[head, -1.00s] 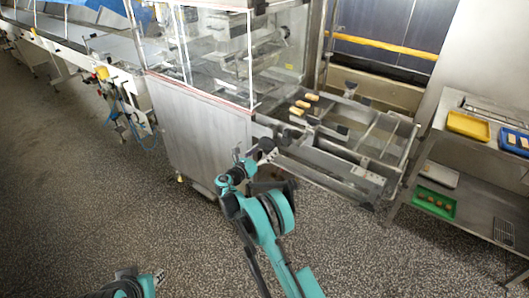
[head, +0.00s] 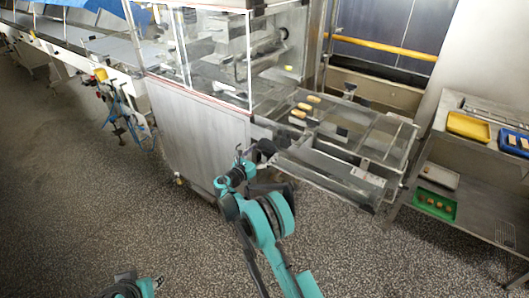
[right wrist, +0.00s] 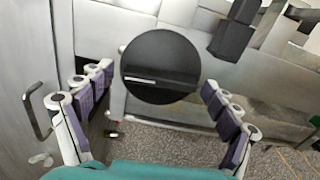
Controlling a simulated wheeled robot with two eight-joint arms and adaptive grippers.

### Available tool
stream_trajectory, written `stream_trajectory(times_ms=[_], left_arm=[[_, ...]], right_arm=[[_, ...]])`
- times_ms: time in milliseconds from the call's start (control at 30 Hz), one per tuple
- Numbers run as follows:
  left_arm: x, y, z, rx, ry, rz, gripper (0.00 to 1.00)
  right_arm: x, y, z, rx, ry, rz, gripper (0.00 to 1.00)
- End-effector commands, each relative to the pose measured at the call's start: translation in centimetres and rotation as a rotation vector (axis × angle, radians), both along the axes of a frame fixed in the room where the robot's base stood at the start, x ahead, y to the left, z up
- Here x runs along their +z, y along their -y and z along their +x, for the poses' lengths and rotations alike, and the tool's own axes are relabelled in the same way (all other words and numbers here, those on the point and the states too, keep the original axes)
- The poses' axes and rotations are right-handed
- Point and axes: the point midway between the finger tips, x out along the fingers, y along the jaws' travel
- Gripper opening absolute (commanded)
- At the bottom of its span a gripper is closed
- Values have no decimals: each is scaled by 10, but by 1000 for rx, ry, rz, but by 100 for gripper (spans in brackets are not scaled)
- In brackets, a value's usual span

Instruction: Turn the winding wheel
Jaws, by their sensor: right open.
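The winding wheel is a dark round disc (right wrist: 160,66) with a pale slot-like mark, in front of the metal machine in the right wrist view. In the head view a small dark shape (head: 265,147) at the machine's lower corner appears to be the wheel. My right gripper (right wrist: 155,82) is open, its jointed fingers spread to the left and right of the disc. I see no finger contact with it. In the head view my teal right arm reaches up to this corner.
The glass-walled machine (head: 200,125) has a metal frame bed (head: 335,165) extending right, with several orange-brown pieces. A metal shelf (head: 480,155) at right holds yellow, blue and green trays. A bar handle (right wrist: 38,110) stands left of the gripper. The speckled floor in front is clear.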

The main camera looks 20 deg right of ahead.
Motion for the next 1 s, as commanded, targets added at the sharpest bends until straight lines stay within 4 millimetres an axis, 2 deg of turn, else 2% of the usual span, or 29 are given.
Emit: stream_trajectory(times_ms=[500, 700, 1000], left_arm=[[0, 0, 0, 0, 0, 0, 31], [0, 0, 0, 0, 0, 0, 31], [0, 0, 0, 0, 0, 0, 31]], right_arm=[[0, -77, -59, 2, 0, 0, 90], [0, -89, -70, -1, 0, 0, 90], [0, -89, -70, -1, 0, 0, 90]])
